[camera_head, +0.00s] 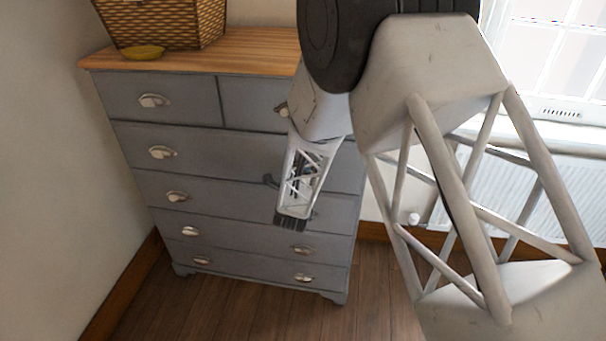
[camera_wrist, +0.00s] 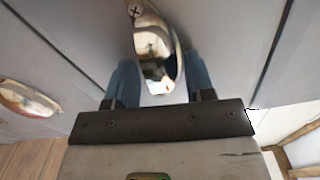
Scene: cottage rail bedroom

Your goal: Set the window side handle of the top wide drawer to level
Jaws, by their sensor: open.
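The top wide drawer (camera_head: 225,150) is the first full-width drawer of a grey chest. Its left metal cup handle (camera_head: 162,152) shows in the head view; its window side handle is hidden there behind my arm. In the wrist view, a shiny metal cup handle (camera_wrist: 152,40) with a screw at its upper end fills the middle and appears to be that handle. My gripper (camera_wrist: 160,78) is open, with one blue finger on each side of this handle. I cannot tell whether the fingers touch it. The handle runs roughly along the drawer front; its exact tilt is unclear.
Another cup handle (camera_wrist: 28,98) is on the adjacent drawer front, left in the wrist view. A wicker basket (camera_head: 165,22) and a yellow dish (camera_head: 143,53) stand on the wooden chest top. A radiator (camera_head: 480,190) is under the window at right. Wooden floor (camera_head: 240,310) lies clear in front.

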